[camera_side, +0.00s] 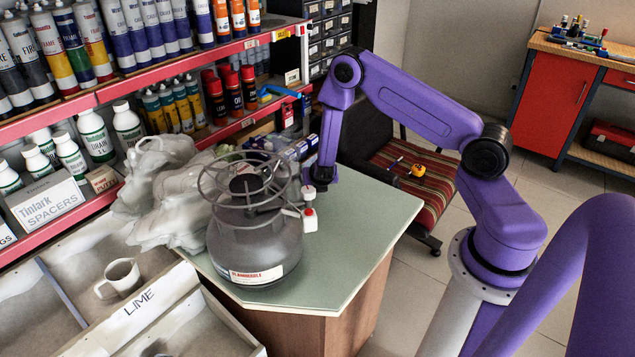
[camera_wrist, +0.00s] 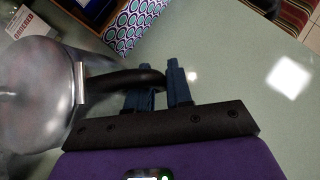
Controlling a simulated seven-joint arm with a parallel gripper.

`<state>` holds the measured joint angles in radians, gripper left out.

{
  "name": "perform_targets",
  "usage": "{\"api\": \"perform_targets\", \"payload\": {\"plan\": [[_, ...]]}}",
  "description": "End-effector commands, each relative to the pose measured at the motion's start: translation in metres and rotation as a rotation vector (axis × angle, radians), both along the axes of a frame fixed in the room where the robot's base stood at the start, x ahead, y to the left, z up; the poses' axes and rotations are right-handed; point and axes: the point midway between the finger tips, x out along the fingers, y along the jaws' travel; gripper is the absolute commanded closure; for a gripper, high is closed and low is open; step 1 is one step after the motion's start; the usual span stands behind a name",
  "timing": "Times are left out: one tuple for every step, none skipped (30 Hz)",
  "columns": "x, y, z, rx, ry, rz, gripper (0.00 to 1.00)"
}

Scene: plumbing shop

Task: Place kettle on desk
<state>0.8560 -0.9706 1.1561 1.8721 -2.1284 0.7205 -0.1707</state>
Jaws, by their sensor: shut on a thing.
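In the wrist view the kettle (camera_wrist: 35,85) is a shiny metal body at the left with a black handle (camera_wrist: 125,80). My gripper (camera_wrist: 161,84) is shut on the end of this handle, with a dark blue finger on each side. The desk (camera_side: 365,215) has a pale green top, which also shows under the gripper in the wrist view (camera_wrist: 235,55). In the side view my arm reaches down over the desk behind a grey gas canister, and I cannot make out the kettle or fingertips there. Whether the kettle touches the desk I cannot tell.
The grey gas canister (camera_side: 255,250) with a ring on top stands at the desk's front. Crumpled plastic sheeting (camera_side: 175,195) lies left of it. A patterned box (camera_wrist: 135,22) is close behind the gripper. Shelves of bottles border the left. The desk's right part is clear.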

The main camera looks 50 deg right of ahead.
Motion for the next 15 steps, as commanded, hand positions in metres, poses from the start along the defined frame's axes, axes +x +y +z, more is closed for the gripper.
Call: {"api": "perform_targets", "payload": {"plan": [[0.0007, -0.0002, -0.004, -0.001, -0.003, 0.0, 1.0], [0.0009, -0.0001, -0.0057, -0.001, -0.005, 0.0, 1.0], [0.0009, -0.0001, -0.0075, -0.001, -0.005, 0.0, 1.0], [0.0009, 0.0, -0.0083, 0.0, -0.005, -0.001, 1.0], [0.0009, 0.0, -0.0087, 0.0, -0.005, -0.001, 1.0], [0.0009, 0.0, -0.0087, 0.0, -0.005, -0.001, 1.0], [0.0009, 0.0001, -0.0086, -0.001, -0.006, -0.001, 1.0], [0.0009, 0.0001, -0.0084, -0.001, -0.006, -0.001, 1.0], [0.0009, 0.0001, -0.0084, -0.001, -0.006, -0.001, 1.0], [0.0009, 0.0001, -0.0084, -0.001, -0.006, -0.001, 1.0], [0.0009, 0.0001, -0.0084, 0.0, -0.005, -0.001, 1.0], [0.0009, 0.0, -0.0086, 0.0, -0.005, -0.001, 1.0], [0.0008, 0.0, -0.0091, 0.0, -0.005, -0.001, 1.0], [0.0007, 0.0001, -0.0098, 0.0, -0.005, -0.001, 1.0], [0.0, 0.0001, -0.0103, 0.0, -0.002, 0.0, 0.67]]}}
